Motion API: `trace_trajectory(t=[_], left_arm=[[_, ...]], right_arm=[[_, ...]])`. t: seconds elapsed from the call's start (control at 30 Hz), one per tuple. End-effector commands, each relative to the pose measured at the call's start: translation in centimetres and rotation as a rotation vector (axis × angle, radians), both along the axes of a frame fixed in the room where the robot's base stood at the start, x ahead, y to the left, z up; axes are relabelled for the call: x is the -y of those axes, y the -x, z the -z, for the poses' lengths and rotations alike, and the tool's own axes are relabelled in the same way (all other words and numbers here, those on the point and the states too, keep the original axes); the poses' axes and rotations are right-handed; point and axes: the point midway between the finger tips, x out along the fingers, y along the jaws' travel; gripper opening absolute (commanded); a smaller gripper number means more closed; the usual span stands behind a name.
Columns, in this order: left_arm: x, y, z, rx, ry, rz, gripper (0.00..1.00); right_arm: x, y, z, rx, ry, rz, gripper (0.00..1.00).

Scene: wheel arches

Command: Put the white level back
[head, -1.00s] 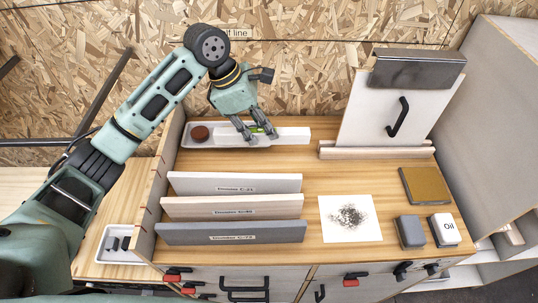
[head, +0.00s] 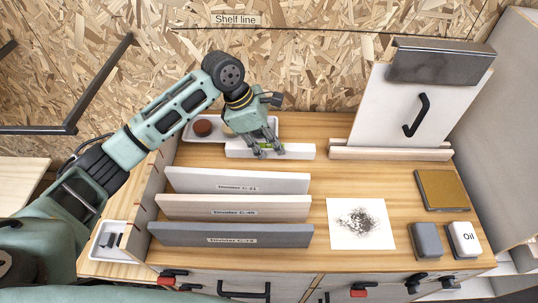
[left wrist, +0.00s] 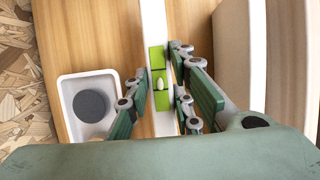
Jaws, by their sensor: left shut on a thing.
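The white level (head: 300,152) is a long white bar with a green vial in its middle. It lies along the front side of the white tray, at the back left of the bench. My left gripper (head: 268,149) is shut on the middle of the level from above. In the left wrist view the level (left wrist: 153,30) runs up between the two fingers (left wrist: 160,92), with the green vial between them. I cannot tell whether the level touches the bench. My right gripper is in neither view.
The white tray (head: 188,135) holds a dark round puck (head: 203,127). Three dividers (head: 238,182) stand in front. To the right are a white board (head: 377,115) with a black handle, a paper with dark grit (head: 345,236) and an oil block (head: 465,239).

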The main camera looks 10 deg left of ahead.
Motion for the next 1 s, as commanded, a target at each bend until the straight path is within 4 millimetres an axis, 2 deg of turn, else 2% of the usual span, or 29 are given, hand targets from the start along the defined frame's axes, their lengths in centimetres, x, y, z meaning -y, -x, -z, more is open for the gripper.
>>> trace_trajectory(t=[0.33, 0.7, 0.73, 0.93, 1.0], left_arm=[[0.0, 0.0, 4.7, 0.000, 0.000, -0.001, 0.00], [0.0, 0.0, 5.2, 0.001, 0.001, 0.001, 0.00], [0.0, 0.0, 5.3, 0.001, 0.000, 0.000, 0.22], [0.0, 0.0, 5.3, 0.001, 0.000, 0.001, 0.40], [0.0, 0.0, 5.3, 0.001, 0.000, 0.001, 0.40]], right_arm=[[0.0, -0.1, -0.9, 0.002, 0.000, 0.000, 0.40], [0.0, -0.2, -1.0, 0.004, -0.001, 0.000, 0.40], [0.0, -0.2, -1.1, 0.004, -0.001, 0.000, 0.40], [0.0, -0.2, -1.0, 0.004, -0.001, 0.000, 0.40], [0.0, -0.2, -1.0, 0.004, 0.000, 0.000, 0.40]])
